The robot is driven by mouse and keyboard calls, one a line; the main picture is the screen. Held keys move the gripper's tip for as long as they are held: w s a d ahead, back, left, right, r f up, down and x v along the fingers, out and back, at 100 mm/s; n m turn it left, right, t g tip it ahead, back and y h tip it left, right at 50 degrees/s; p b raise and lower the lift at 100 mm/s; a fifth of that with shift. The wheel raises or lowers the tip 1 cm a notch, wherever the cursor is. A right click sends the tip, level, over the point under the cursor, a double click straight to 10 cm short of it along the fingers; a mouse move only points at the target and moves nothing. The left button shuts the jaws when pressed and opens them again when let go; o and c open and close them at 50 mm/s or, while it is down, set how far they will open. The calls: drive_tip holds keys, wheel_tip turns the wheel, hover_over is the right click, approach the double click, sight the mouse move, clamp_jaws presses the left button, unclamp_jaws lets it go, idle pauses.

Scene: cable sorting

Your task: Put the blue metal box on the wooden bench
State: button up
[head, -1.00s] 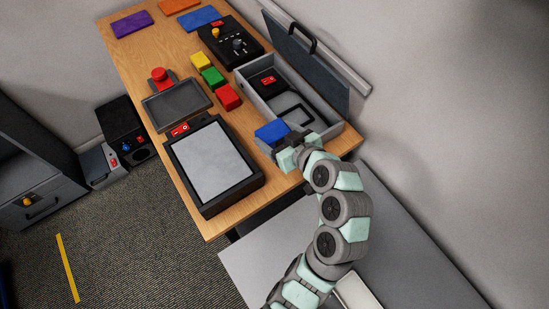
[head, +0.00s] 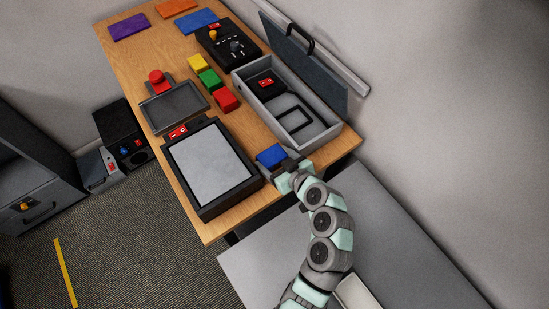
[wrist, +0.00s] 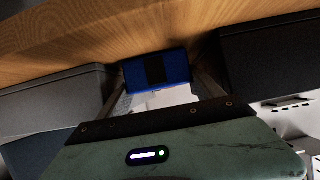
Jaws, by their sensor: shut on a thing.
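The blue metal box (head: 271,156) is a small blue block in the head view, at the tip of my gripper (head: 283,167). In the wrist view the blue box (wrist: 156,70) sits between the two fingers of my gripper (wrist: 160,80), which is shut on it. The wooden bench (head: 160,50) carries several other things. The box is over the bench's near part, between the open grey case and the black-framed panel. I cannot tell whether it touches the wood. The bench top also shows in the wrist view (wrist: 130,30).
The open grey case (head: 310,135) stands right of the box, with its dark lid (head: 300,62) raised. The black-framed panel (head: 212,165) lies to the left. Red (head: 226,99), green (head: 210,79) and yellow (head: 197,62) blocks stand farther back. Bare wood lies between case and panel.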

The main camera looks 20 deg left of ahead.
drive_tip(key=shift+f, duration=0.15)
drive_tip(key=o, duration=1.4)
drive_tip(key=shift+c, duration=0.2)
drive_tip(key=shift+r, duration=0.25)
drive_tip(key=v, duration=1.2)
drive_tip(key=shift+f, duration=0.15)
